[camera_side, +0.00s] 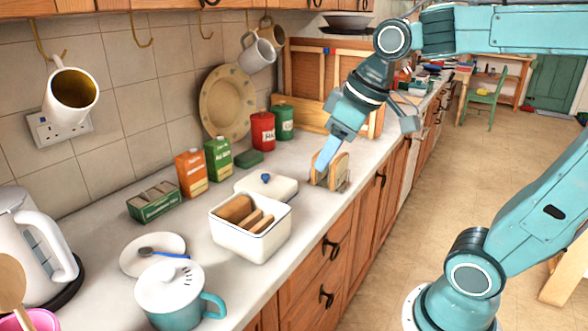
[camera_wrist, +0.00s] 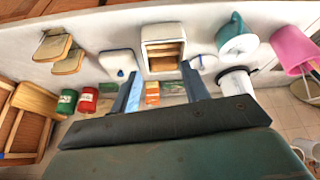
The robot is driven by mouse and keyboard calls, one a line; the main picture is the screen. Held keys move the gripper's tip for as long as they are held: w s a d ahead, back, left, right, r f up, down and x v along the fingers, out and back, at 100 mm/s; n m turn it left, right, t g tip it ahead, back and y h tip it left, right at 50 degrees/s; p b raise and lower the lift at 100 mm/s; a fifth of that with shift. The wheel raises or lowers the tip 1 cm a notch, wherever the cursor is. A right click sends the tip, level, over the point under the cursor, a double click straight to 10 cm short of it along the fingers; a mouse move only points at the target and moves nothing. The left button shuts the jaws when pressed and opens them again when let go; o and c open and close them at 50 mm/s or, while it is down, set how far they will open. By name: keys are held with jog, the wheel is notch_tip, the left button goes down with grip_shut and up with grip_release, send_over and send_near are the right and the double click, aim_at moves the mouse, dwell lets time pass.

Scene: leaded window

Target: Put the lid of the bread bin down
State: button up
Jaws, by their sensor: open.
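The bread bin (camera_side: 238,238) is a white box without its cover, with bread inside, on the counter; it also shows in the wrist view (camera_wrist: 145,64). Its white lid (camera_side: 282,188) with a blue knob (camera_side: 265,177) lies knob up on the counter just behind the bin, and in the wrist view the lid (camera_wrist: 118,58) is left of the bin. My gripper (camera_side: 323,164) is open and empty, above the counter by the toast rack, right of the lid. In the wrist view my gripper's two blue fingers (camera_wrist: 160,72) stand apart with nothing held between them.
A toast rack with bread slices (camera_side: 338,170) stands close under my gripper. Orange (camera_side: 191,173) and green (camera_side: 218,158) cartons and red (camera_side: 263,131) and green (camera_side: 284,123) tins line the wall. A saucer (camera_side: 133,258) and a lidded teal mug (camera_side: 172,312) are left of the bin.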

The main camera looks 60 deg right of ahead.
jog(key=s+f+m, duration=0.1)
jog(key=s+f, duration=0.3)
jog(key=s, duration=0.5)
jog(key=shift+a+m+t+h, duration=0.3)
jog(key=shift+a+m, duration=0.1)
